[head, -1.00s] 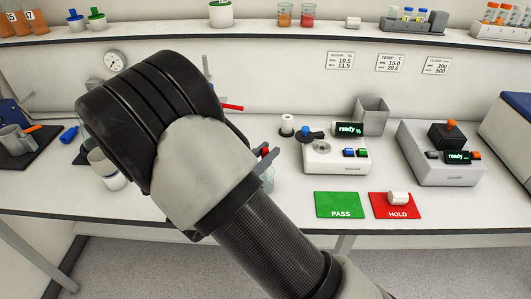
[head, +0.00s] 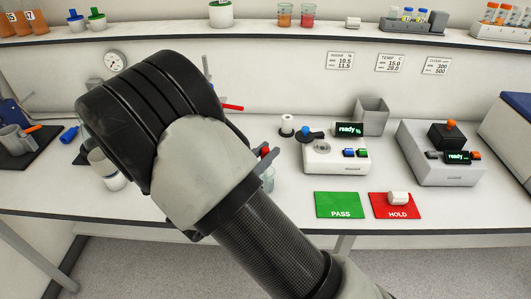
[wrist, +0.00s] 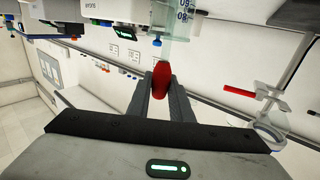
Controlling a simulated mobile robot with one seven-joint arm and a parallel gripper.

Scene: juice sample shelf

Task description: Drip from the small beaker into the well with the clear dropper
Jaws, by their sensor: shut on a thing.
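My gripper (wrist: 162,100) is shut on the red bulb of the dropper (wrist: 161,76), between its two dark fingers. In the head view the red bulb (head: 265,152) shows just past my wrist. A small clear beaker (head: 268,179) stands on the bench below it, partly hidden by my arm. In the wrist view clear glass with blue marks (wrist: 177,28) lies beyond the bulb. I cannot tell whether the dropper's tip is inside the beaker. The round grey well (head: 322,146) is on top of the white meter (head: 336,158), which reads "ready", to the right.
A blue-topped piece (head: 305,132) and a white cylinder (head: 287,123) are by the meter. A green PASS mat (head: 340,198) and a red HOLD mat (head: 380,211) lie in front. A second meter (head: 440,165) and a grey bin (head: 372,115) are farther right. My arm hides the bench's left middle.

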